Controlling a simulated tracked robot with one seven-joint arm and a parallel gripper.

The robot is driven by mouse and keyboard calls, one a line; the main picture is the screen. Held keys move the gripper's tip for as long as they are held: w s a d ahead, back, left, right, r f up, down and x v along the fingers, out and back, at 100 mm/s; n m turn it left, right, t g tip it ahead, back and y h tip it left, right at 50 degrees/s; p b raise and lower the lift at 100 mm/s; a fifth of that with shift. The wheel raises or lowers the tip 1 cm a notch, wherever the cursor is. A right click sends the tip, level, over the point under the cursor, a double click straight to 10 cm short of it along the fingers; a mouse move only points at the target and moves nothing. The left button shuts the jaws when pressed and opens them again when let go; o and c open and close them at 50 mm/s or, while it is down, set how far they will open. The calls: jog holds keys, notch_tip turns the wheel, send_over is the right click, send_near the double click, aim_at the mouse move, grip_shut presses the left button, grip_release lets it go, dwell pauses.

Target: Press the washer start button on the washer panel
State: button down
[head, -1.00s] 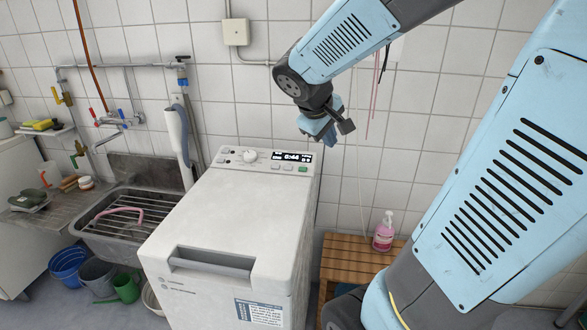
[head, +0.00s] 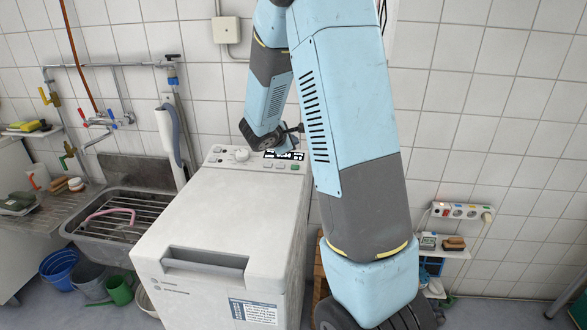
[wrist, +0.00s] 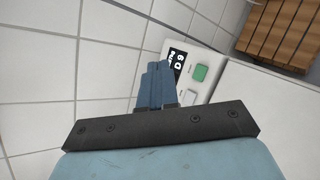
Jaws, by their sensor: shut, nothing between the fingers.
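The white top-loading washer (head: 205,215) stands against the tiled wall, with its panel (head: 228,160) along the back of its top. The panel has a round white knob (head: 241,155), a dark display (head: 283,155), pale buttons and one green button (head: 295,167). My gripper (head: 288,143) is over the panel's right end, by the display. In the wrist view its blue fingers (wrist: 155,84) are shut and empty. There the green button (wrist: 200,73) lies right of the fingertips, with a pale button (wrist: 191,95) below it. The fingers partly cover the display (wrist: 176,55). I cannot tell the gap to the panel.
A sink (head: 105,220) with a rack is left of the washer, with buckets (head: 92,277) below. A wooden slatted stool (wrist: 280,35) stands right of the washer. A small shelf (head: 440,248) and a socket strip (head: 461,211) are on the right wall.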

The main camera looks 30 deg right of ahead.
jog(key=shift+w+f, duration=0.1)
jog(key=shift+f, duration=0.05)
jog(key=shift+w+d+f, duration=0.25)
jog(key=shift+w+f, duration=0.1)
jog(key=shift+f, duration=1)
jog(key=shift+w+d+f, duration=0.2)
jog(key=shift+w+f, duration=0.1)
jog(key=shift+f, duration=1.1)
jog(key=shift+w+d+f, duration=0.25)
jog(key=shift+w+f, duration=0.1)
jog(key=shift+f, duration=1)
jog(key=shift+f, duration=0.1)
jog(key=shift+d+f, duration=0.1)
jog(key=shift+f, duration=0.15)
jog(key=shift+f, duration=0.35)
jog(key=shift+r, duration=0.1)
jog(key=shift+s+r, duration=0.15)
jog(key=shift+r, duration=0.5)
jog(key=shift+s+a+r, duration=0.15)
jog(key=shift+s+r, duration=0.05)
jog(key=shift+r, duration=0.6)
jog(key=shift+s+a+r, duration=0.15)
jog(key=shift+a+r, duration=0.05)
jog(key=shift+r, duration=0.6)
jog(key=shift+s+a+r, duration=0.15)
jog(key=shift+s+r, duration=0.05)
jog(key=shift+r, duration=0.6)
